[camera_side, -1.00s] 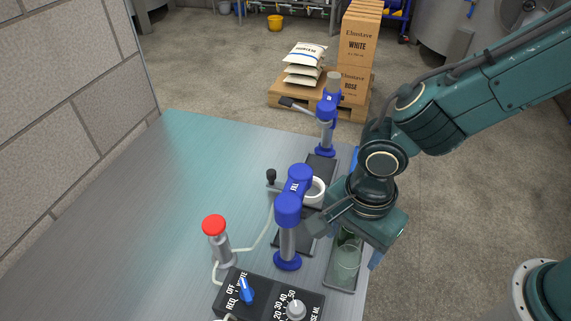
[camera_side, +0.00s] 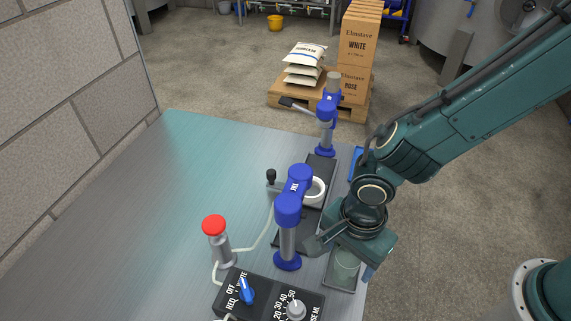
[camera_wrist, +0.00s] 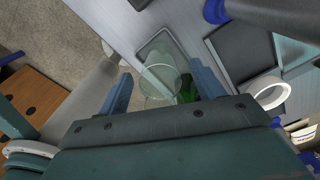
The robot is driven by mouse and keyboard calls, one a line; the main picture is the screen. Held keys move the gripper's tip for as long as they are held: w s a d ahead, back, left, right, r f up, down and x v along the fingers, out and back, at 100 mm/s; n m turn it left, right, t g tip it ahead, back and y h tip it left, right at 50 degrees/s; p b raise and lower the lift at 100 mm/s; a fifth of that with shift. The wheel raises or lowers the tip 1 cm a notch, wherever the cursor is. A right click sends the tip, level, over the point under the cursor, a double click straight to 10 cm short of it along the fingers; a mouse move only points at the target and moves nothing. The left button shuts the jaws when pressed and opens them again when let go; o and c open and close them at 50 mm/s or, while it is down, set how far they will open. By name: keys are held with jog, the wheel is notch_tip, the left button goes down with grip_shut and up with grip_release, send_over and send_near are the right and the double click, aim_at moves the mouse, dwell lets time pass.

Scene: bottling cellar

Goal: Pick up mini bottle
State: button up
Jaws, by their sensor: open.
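A clear glass (camera_side: 346,262) stands on a small grey tray (camera_side: 340,284) near the table's right edge; in the wrist view the glass (camera_wrist: 160,78) shows its round rim. A green glass piece (camera_wrist: 187,90), probably the mini bottle, shows beside it, mostly covered by the glass and my gripper body. In the side view it is hidden behind my gripper (camera_side: 342,258). My gripper is open, pointing down over the tray, its two fingers apart on either side of the glass and green piece in the wrist view (camera_wrist: 160,70). I cannot tell whether they touch.
A blue filler post (camera_side: 288,235) stands just left of my gripper, with a white ring (camera_side: 315,190) behind it. A second blue-headed post (camera_side: 325,125) is farther back. A red-topped button (camera_side: 214,228) and a dial box (camera_side: 268,298) are at left. The table's left part is clear.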

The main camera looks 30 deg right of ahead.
jog(key=shift+c, duration=0.5)
jog(key=c, duration=1.1)
jog(key=shift+o, duration=0.2)
jog(key=shift+r, duration=0.1)
notch_tip(320, 180, up, 20)
dwell(0.3)
